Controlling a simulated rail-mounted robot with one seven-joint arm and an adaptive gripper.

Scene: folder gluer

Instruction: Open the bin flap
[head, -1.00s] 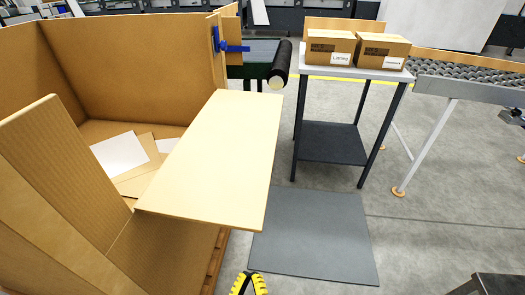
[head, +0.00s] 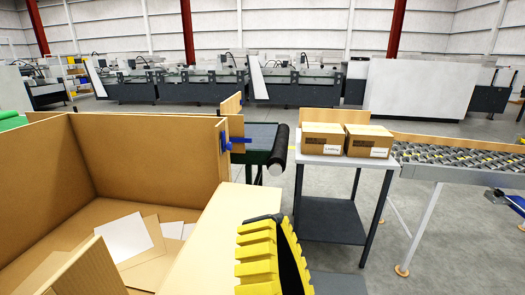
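The bin (head: 150,150) is a large open-topped cardboard box at the left, with white and brown sheets (head: 125,238) lying inside. A pale cardboard flap panel (head: 212,232) lies along its right side, with its lower part cut off by the frame edge. A blue clamp-like part (head: 232,143) sits at the bin's far right corner. My gripper (head: 270,222), with yellow ribbed pads and black tips, rises from the bottom and overlaps the panel's right edge in the picture. I cannot tell whether it touches the panel or how far its fingers are apart.
A small table (head: 325,160) right of the bin carries two labelled cartons (head: 345,140). A roller conveyor (head: 460,165) stands at the far right. A belt end with a black roller (head: 278,148) lies behind the panel. A grey mat (head: 338,284) is on the floor.

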